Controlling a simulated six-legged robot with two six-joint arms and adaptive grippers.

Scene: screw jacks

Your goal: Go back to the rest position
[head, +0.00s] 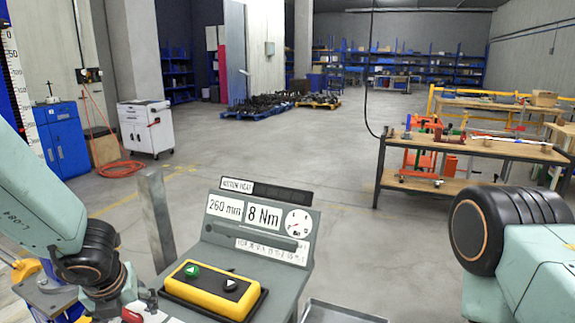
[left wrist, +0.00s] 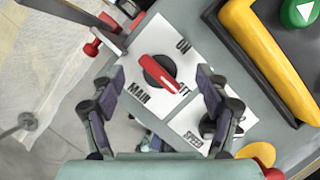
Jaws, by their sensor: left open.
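My left gripper (left wrist: 160,84) is open and empty. In the left wrist view its two dark fingers stand apart on either side of a red rotary switch (left wrist: 160,75) on a white plate marked MAIN, ON and OFF. The red handle's tip points at the OFF lettering and partly covers it. The fingers look clear of the handle; their height above it is hard to tell. A dark SPEED knob (left wrist: 212,128) is partly hidden by the right-hand finger. In the head view the left arm (head: 95,255) reaches down at the lower left. My right gripper is out of sight.
The console (head: 262,225) carries 260 mm and 8 Nm displays, a gauge and a yellow button box (head: 215,288). A metal post (head: 156,215) stands close to my left arm. A workbench (head: 470,150) is at the right. Open floor (head: 250,145) lies behind the console.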

